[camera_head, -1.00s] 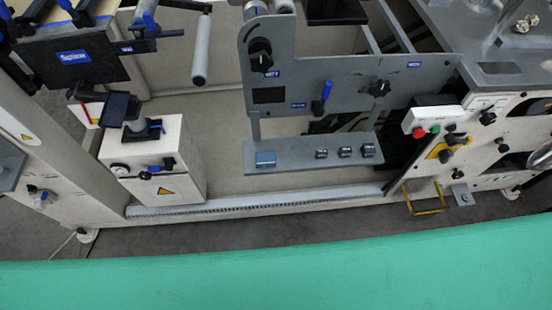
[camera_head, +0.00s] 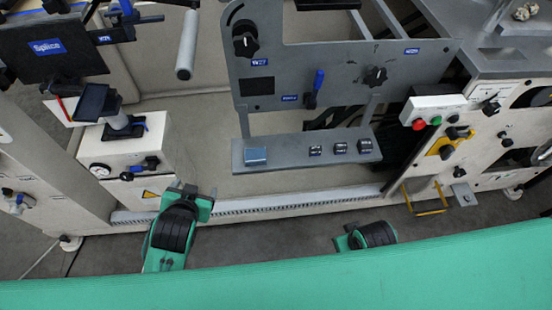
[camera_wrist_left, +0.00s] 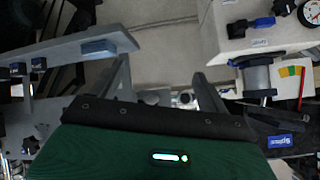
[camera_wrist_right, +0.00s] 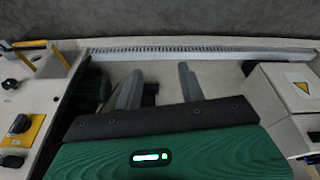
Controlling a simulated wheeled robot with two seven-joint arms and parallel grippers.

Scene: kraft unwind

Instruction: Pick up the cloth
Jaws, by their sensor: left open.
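A small crumpled beige thing (camera_head: 526,12), which looks like the cloth, lies on the grey machine top at the far upper right of the head view. It is cut by the frame edge and shows in neither wrist view. My left gripper (camera_head: 192,190) is at the lower left in front of the machine, far from it. In the left wrist view its fingers (camera_wrist_left: 160,70) are apart and empty. My right gripper (camera_head: 348,238) is low in front of the machine, nearer to the crumpled thing but well apart. In the right wrist view its fingers (camera_wrist_right: 159,70) are apart with nothing between.
A grey shelf (camera_head: 290,154) carries a blue block (camera_head: 255,156) and several dark buttons. An upright grey panel (camera_head: 340,75) stands behind it. A white button box (camera_head: 433,108) and a yellow handle (camera_head: 425,205) are at right. Grey floor lies free in front.

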